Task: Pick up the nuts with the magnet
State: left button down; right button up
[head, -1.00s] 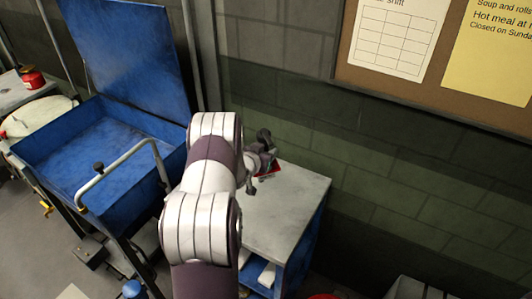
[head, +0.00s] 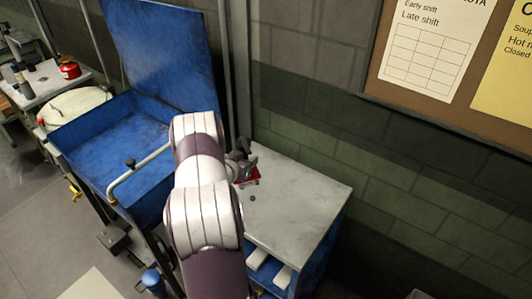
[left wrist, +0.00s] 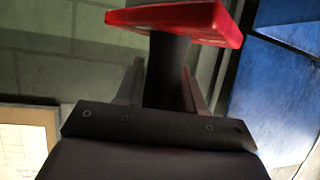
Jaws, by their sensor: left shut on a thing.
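My left gripper (head: 241,158) is shut on the dark handle (left wrist: 167,70) of the magnet, seen between its two fingers in the left wrist view. The magnet's flat red plate (left wrist: 180,20) sits at the handle's far end; its red edge also shows in the head view (head: 248,180). The magnet is over the left part of the grey bench top (head: 300,200), partly hidden by my left arm. One small dark piece, probably a nut (head: 252,197), shows just in front of it. Small light bits show at the plate's edge, too small to tell. My right gripper is out of view.
A blue bin (head: 85,165) with a raised lid and a grey rail stands left of the bench. A red can (head: 69,69) is on a table farther left. The block wall with a notice board is behind. The bench's right part is clear.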

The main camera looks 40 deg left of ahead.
pick_arm(q)
jog(key=shift+s+d+r+m, duration=0.15)
jog(key=shift+s+d+m, duration=0.05)
jog(key=shift+s+m, duration=0.1)
jog(key=shift+w+d+m+t+h, duration=0.3)
jog(key=shift+d+t+h, duration=0.1)
jog(key=shift+d+h, duration=0.25)
notch_tip(320, 180, down, 9)
jog(key=b, duration=0.7)
jog(key=shift+b, duration=0.3)
jog(key=shift+r+p, duration=3.25)
jog(key=shift+r, duration=0.75)
jog(key=shift+f, duration=0.1)
